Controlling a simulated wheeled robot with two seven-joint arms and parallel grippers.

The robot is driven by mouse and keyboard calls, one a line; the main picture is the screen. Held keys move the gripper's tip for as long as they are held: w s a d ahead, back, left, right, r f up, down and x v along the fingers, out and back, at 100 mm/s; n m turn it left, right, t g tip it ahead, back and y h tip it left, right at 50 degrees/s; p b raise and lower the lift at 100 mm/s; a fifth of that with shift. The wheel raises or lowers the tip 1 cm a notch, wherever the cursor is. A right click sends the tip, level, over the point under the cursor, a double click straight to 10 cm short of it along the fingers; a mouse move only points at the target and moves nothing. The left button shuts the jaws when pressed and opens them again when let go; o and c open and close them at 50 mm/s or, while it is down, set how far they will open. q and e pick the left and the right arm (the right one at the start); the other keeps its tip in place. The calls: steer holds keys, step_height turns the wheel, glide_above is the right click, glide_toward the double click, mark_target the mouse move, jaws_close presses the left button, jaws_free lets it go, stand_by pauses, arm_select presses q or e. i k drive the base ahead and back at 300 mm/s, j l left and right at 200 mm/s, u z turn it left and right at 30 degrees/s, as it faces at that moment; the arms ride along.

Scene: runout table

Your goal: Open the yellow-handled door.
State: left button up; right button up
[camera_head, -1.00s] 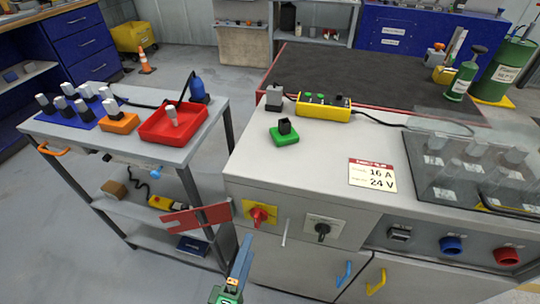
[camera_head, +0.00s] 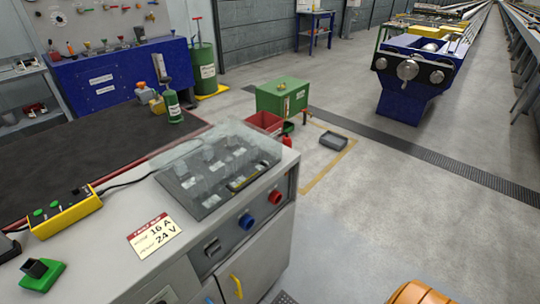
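The yellow handle (camera_head: 237,287) is low on the front of the grey cabinet, near the bottom edge of the view. It is on the light grey door (camera_head: 264,262), which looks closed against the cabinet front; its lower part is cut off by the picture edge. A small piece of the blue handle (camera_head: 209,299) shows to its left. Neither of my grippers is in view, so nothing is seen touching the yellow handle.
Above the door, a blue knob (camera_head: 246,221) and a red knob (camera_head: 275,197) stick out of the panel. A clear cover (camera_head: 215,150) sits on the cabinet top. Open floor (camera_head: 365,220) lies to the right. A green box (camera_head: 283,97) stands behind.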

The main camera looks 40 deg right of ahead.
mark_target(245, 277)
steer(key=z, duration=1)
steer(key=l+z, duration=0.3)
steer(key=l, duration=0.3)
